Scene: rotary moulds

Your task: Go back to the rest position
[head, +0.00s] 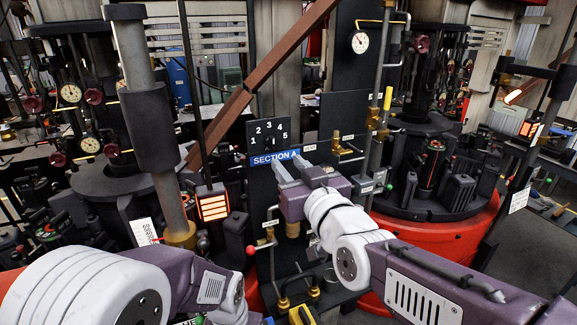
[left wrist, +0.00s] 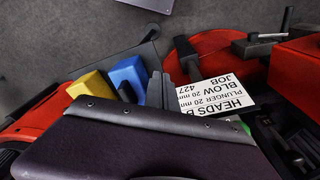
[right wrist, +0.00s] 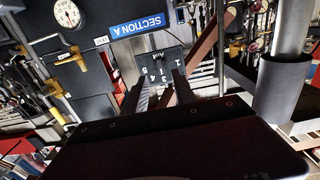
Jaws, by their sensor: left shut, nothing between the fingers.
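My right gripper (head: 290,164) is raised in front of the panel with the blue SECTION A sign (head: 275,158). Its fingers are apart with nothing between them. In the right wrist view the right gripper (right wrist: 158,92) points at the numbered dial plate (right wrist: 158,68), and I cannot tell the gap to it. My left arm enters low at the left in the head view, and its fingers are not seen there. In the left wrist view the left gripper (left wrist: 160,88) is shut and empty. It is beside a white HEADS BLOW label (left wrist: 215,95).
Blue (left wrist: 129,76) and yellow (left wrist: 92,84) blocks lie close to the left gripper. A grey post (head: 150,110) and a brown slanted beam (head: 265,75) stand near the arms. A black mould machine on a red base (head: 440,235) fills the right. Pipes and a gauge (head: 360,42) are behind.

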